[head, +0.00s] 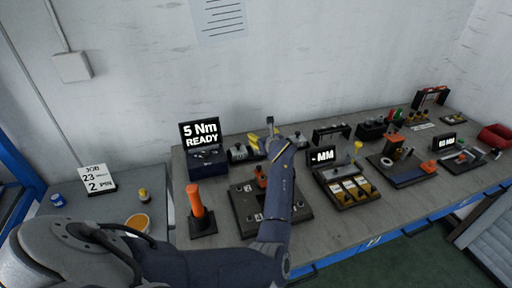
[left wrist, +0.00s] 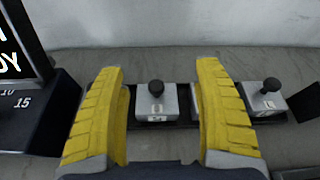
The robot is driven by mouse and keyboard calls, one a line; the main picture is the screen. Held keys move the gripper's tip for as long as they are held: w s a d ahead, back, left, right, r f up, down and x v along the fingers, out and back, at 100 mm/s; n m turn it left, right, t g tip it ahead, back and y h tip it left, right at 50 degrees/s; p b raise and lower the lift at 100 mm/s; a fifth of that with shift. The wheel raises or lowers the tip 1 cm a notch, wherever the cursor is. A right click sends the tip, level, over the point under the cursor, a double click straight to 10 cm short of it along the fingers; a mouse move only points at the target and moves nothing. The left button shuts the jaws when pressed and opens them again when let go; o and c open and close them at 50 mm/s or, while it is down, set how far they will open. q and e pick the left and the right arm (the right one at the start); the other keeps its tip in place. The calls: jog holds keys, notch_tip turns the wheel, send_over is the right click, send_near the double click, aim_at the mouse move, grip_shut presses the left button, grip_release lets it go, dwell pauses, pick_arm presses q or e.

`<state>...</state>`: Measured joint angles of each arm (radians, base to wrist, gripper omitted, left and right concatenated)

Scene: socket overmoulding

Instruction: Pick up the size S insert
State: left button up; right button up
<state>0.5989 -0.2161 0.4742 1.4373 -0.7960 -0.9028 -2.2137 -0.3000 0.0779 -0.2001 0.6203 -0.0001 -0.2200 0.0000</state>
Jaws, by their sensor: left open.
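A grey block insert with a black knob (left wrist: 156,103) sits in a dark rack in the left wrist view. Its front label is too small to read surely, so I cannot tell whether it is size S. My left gripper (left wrist: 160,75) is open, its yellow fingers on either side of this block, with no clear contact. Another grey knobbed block (left wrist: 265,100) stands to the right, outside the fingers. Part of a further grey piece shows beside the right finger. In the head view my left gripper (head: 262,143) is over the back of the bench, by the inserts (head: 239,152). My right gripper is not in view.
A display reading "5 Nm READY" (head: 200,134) stands left of the rack on a dark box. An orange-handled tool (head: 196,200) stands in front. A dark fixture plate (head: 246,205) lies under my forearm. A "-MM" display (head: 322,156) and a tray stand to the right.

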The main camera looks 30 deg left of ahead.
pick_arm(q)
jog(key=f, duration=0.2)
jog(key=s, duration=0.1)
jog(key=shift+d+f+m+g, duration=0.3)
jog(key=shift+f+m, duration=0.1)
jog(key=shift+a+f, duration=0.2)
jog(key=shift+f, duration=0.05)
jog(key=shift+x, duration=3.35)
jog(key=shift+d, duration=0.1)
jog(key=c, duration=1.2)
jog(key=shift+c, duration=0.2)
